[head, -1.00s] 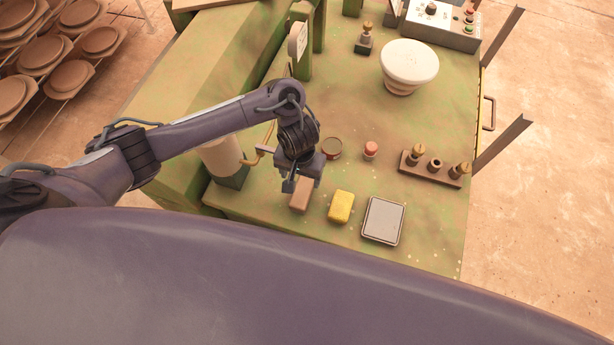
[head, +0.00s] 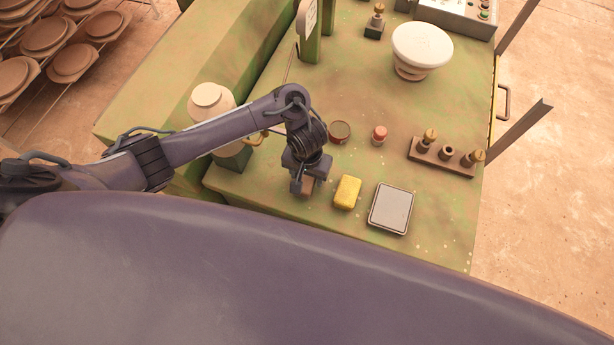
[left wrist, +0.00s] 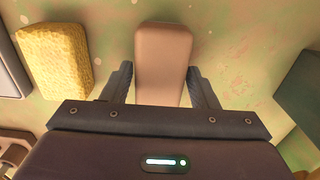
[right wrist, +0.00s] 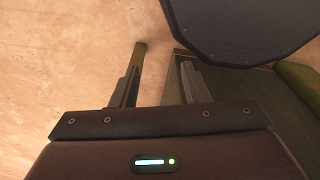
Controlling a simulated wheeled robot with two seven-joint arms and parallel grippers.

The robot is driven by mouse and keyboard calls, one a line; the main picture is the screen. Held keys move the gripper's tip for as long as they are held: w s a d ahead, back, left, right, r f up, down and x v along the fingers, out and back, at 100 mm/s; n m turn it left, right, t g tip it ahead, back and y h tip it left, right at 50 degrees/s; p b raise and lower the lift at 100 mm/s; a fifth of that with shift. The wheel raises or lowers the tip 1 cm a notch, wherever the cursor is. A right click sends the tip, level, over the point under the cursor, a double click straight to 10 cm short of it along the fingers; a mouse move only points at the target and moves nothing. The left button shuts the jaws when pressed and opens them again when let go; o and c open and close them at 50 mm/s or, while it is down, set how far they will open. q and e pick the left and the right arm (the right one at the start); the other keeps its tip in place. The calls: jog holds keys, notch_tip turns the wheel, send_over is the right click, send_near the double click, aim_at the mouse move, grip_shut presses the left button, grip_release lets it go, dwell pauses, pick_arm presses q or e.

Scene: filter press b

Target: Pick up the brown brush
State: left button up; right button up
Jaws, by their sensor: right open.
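The brown brush (head: 308,187) looks like a plain brown block lying on the green table near its front edge, beside a yellow sponge (head: 347,192). My left gripper (head: 303,184) is over the brush and partly hides it in the head view. In the left wrist view, the brush (left wrist: 163,55) lies between the two open fingers of my left gripper (left wrist: 164,78), with a small gap on each side. My right gripper (right wrist: 158,68) shows only in the right wrist view, open and empty.
A grey-topped tray (head: 391,208) lies right of the sponge. A round tin (head: 340,131), a red-topped piece (head: 379,135) and a brown holder with pegs (head: 446,156) stand behind.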

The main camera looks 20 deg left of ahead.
pick_arm(q)
jog(key=c, duration=0.7)
pick_arm(e)
jog(key=shift+s+a, duration=0.2)
jog(key=shift+s, duration=0.35)
pick_arm(q)
notch_tip(320, 180, up, 20)
jog(key=p, duration=0.7)
jog(key=shift+p, duration=0.35)
pick_arm(e)
notch_tip(320, 180, up, 8)
jog(key=shift+w+d+f, duration=0.15)
jog(key=shift+d+f, duration=0.05)
